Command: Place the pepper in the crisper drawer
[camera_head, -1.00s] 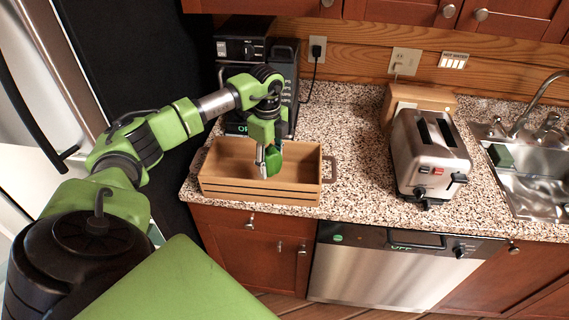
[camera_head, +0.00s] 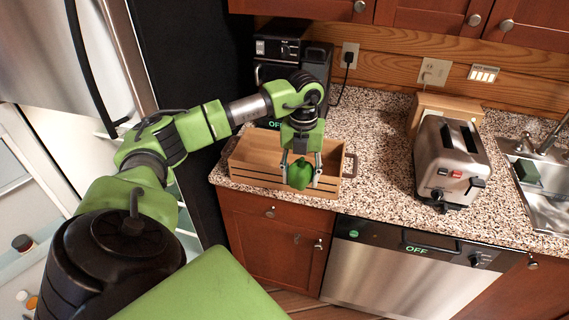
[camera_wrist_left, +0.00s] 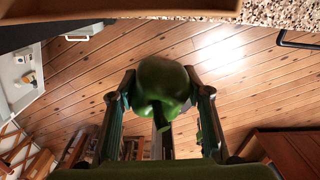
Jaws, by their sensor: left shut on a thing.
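A green pepper (camera_head: 300,174) is held between the fingers of my left gripper (camera_head: 301,172), in front of the wooden crate's front side. In the left wrist view the pepper (camera_wrist_left: 161,88) sits between the two fingertips, with the wooden floor far below it. The left gripper is shut on it. At the left edge of the head view, the open fridge (camera_head: 28,215) shows part of its inside with a few small items. I cannot make out the crisper drawer. My right gripper is not in view.
The wooden crate (camera_head: 255,178) stands on the speckled counter (camera_head: 375,150), with a coffee machine behind it. A toaster (camera_head: 448,160) and a sink (camera_head: 545,195) are to the right. The dishwasher (camera_head: 400,270) is below the counter.

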